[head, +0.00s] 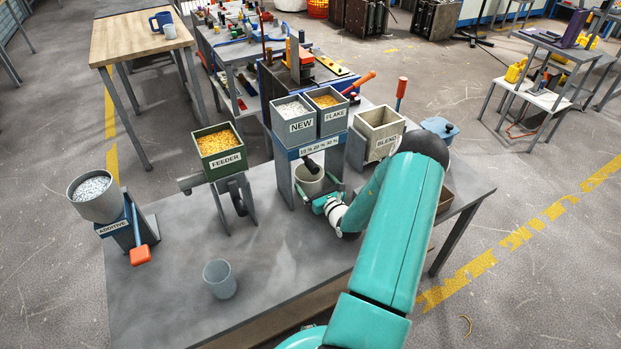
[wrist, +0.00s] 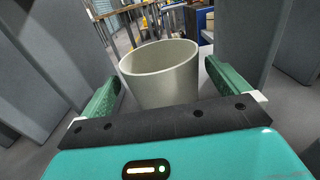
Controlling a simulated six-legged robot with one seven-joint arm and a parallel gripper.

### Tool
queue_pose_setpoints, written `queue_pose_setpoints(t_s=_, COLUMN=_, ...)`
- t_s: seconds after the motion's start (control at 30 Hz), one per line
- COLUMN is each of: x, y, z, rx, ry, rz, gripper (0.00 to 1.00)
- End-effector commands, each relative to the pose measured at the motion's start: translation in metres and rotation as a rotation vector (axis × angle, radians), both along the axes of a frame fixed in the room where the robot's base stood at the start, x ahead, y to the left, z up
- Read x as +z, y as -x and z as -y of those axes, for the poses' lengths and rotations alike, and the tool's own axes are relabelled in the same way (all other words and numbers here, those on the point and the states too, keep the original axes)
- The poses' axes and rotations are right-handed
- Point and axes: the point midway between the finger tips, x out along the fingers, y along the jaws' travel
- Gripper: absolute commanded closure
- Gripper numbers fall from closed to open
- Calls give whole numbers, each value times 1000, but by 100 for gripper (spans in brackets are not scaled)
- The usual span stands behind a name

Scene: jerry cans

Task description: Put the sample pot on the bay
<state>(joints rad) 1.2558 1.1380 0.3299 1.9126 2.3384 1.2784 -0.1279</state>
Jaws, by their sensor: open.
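A pale grey pot (head: 309,181) stands upright under the NEW and FLAKE hoppers, between the grey side walls of their stand (head: 284,172). In the wrist view the pot (wrist: 160,78) is empty as far as its inside shows. My gripper (head: 327,200) is at the front of this stand. In the wrist view my gripper (wrist: 161,75) is open, with one green finger on each side of the pot and gaps visible beside it. A second grey pot (head: 219,279) stands alone at the table's front. I cannot tell from labels which is the sample pot; no bay label is readable.
The grey table (head: 163,290) also holds the green FEEDER hopper (head: 220,150), the ADDITIVE hopper (head: 95,196) with an orange-ended lever (head: 140,255), and the BLEND box (head: 376,135). The stand's walls are close on both sides of my gripper. The table's front left is mostly clear.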

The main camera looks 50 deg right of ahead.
Motion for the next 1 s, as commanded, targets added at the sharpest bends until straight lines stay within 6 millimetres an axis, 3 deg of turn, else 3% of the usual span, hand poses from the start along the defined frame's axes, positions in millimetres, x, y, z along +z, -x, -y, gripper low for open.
queue_pose_setpoints(t_s=0.2, x=0, y=47, z=-14, rx=-1, ry=-1, rz=-3, gripper=0)
queue_pose_setpoints(t_s=0.4, x=0, y=70, z=-22, rx=0, ry=0, rz=-1, gripper=0)
queue_pose_setpoints(t_s=0.83, x=1, y=73, z=-25, rx=6, ry=3, rz=-1, gripper=0)
queue_pose_setpoints(t_s=1.0, x=18, y=60, z=-40, rx=85, ry=41, rz=-3, gripper=0)
